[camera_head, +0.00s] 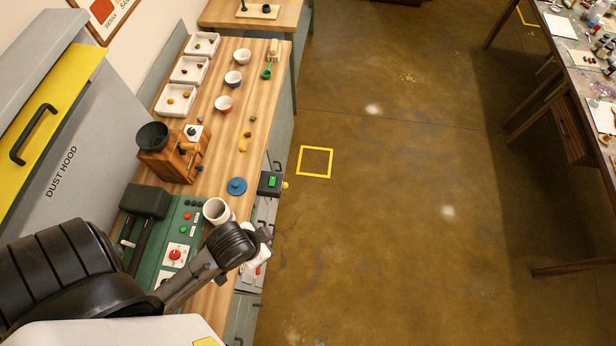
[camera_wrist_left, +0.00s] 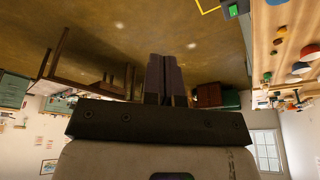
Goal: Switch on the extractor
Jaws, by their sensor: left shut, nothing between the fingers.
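A dark switch box with a green button (camera_head: 271,182) sits at the right edge of the wooden bench in the head view. A green patch in the top right of the left wrist view (camera_wrist_left: 233,9) looks like the same box. The grey dust hood (camera_head: 62,165) stands at the left, with a yellow front panel and a black handle. My left gripper (camera_head: 264,236) is near the bench's right edge, below the switch box in the picture and apart from it. In the left wrist view its fingers (camera_wrist_left: 166,80) are together and empty. My right gripper is not in view.
A white cup (camera_head: 217,211), a blue lid (camera_head: 236,186) and a wooden grinder (camera_head: 172,160) stand nearby. The floor (camera_head: 400,200) right of the bench is clear.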

